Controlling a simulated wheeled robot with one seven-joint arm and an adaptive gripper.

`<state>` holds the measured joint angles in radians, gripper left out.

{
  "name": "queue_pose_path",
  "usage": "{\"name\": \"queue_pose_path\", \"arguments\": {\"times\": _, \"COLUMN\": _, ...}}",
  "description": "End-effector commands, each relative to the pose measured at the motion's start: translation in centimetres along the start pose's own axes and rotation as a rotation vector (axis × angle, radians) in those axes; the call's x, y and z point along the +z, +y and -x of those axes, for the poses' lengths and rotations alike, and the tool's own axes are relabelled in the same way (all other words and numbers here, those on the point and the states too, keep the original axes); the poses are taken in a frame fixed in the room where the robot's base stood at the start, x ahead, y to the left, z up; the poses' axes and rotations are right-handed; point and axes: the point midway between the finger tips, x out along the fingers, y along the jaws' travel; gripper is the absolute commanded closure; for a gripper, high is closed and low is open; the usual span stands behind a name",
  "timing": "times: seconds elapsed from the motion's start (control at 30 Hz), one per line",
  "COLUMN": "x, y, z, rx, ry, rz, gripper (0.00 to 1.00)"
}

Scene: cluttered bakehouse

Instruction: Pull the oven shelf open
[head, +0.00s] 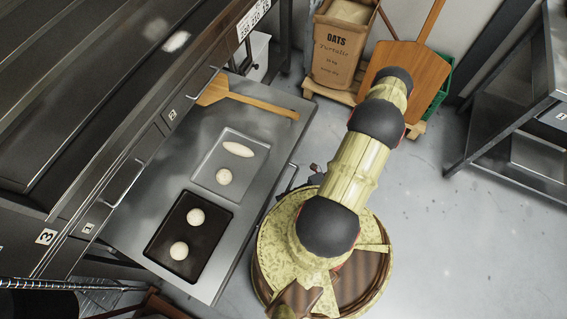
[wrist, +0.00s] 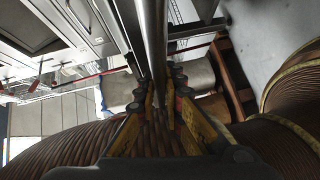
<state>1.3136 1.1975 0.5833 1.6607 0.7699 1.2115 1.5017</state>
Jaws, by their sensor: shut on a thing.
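The oven shelf (head: 280,135) is a flat steel deck that stands out from the oven front (head: 150,150) in the head view. A dark tray (head: 156,246) with two round dough pieces and a pale tray (head: 207,179) with one long and one round piece lie on it. A wooden peel (head: 245,100) lies across its far end. In the wrist view my gripper (wrist: 160,85) is shut on the shelf's steel handle bar (wrist: 153,40), which runs between the fingers. In the head view the fingers are mostly hidden by my arm, close to the shelf's front edge.
Beyond the shelf, an oats sack (head: 338,48) and a large wooden peel (head: 407,75) stand by a green crate (head: 441,88). A steel rack (head: 520,115) stands at the right. The floor (head: 440,235) right of my base is clear.

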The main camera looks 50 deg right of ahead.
Motion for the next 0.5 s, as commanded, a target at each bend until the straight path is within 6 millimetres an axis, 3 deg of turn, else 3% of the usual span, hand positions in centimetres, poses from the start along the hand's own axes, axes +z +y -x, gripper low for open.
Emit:
{"name": "queue_pose_path", "arguments": {"times": 0.2, "x": 0.13, "y": -0.08, "z": 0.08, "rx": -0.003, "ry": -0.002, "rz": 0.0, "gripper": 1.0}}
{"name": "queue_pose_path", "arguments": {"times": 0.23, "x": 0.14, "y": -0.08, "z": 0.08, "rx": -0.003, "ry": -0.002, "rz": 0.0, "gripper": 0.9}}
{"name": "queue_pose_path", "arguments": {"times": 0.5, "x": 0.09, "y": -0.04, "z": 0.05, "rx": -0.001, "ry": -0.001, "rz": 0.0, "gripper": 0.75}}
